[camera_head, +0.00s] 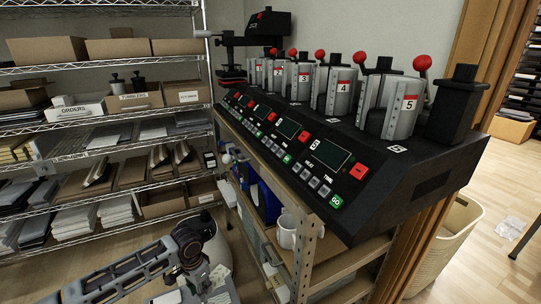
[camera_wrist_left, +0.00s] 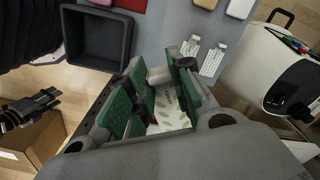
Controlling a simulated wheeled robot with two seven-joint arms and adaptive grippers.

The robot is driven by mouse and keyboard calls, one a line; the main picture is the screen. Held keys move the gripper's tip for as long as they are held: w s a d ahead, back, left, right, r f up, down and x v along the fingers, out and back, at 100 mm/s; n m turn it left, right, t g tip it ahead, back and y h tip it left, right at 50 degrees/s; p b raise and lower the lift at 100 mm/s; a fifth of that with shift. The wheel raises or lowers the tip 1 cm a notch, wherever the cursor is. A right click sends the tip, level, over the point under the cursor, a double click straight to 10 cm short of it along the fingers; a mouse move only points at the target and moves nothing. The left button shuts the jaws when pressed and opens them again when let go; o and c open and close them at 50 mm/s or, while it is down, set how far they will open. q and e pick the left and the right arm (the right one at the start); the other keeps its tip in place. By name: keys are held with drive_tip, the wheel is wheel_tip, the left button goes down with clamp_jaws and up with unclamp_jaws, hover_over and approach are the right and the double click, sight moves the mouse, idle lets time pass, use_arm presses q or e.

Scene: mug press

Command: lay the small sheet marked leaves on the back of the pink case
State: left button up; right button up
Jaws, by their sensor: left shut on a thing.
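In the left wrist view, my left gripper (camera_wrist_left: 160,109) is shut on a small pale sheet with green leaf prints (camera_wrist_left: 168,116). The sheet sits between the green finger pads, which hide part of it. In the head view, my left gripper (camera_head: 205,288) is low in the picture, near the bottom edge. A pinkish case (camera_wrist_left: 131,4) lies on the grey surface at the top of the left wrist view, cut off by the frame and apart from the gripper. What looks like my right gripper (camera_wrist_left: 42,104) is at the left of that view; its jaws are unclear.
A white machine (camera_wrist_left: 275,75) is at right. A mug press (camera_head: 330,150) stands on a shelf bench.

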use_arm(q)
wheel_tip(320, 180, up, 20)
drive_tip(key=d+n+p, duration=0.1)
drive_tip(key=n+p, duration=0.5)
drive_tip(key=p, duration=0.6)
drive_tip(key=shift+s+f+n+p, duration=0.25)
drive_tip(key=shift+s+n+p, duration=0.05)
drive_tip(key=shift+s+p, duration=0.05)
use_arm(e)
drive_tip(key=s+d+f, duration=0.2)
drive_tip(key=s, duration=0.5)
drive_tip(key=s+d+f, duration=0.3)
drive_tip(key=s, duration=0.4)
drive_tip(key=s+d+f+g, duration=0.1)
drive_tip(key=s+d+f, duration=0.2)
drive_tip(key=s, duration=0.4)
drive_tip(key=shift+s+d+f+h, duration=0.15)
drive_tip(key=shift+s+h, duration=0.1)
drive_tip(key=shift+h, duration=0.05)
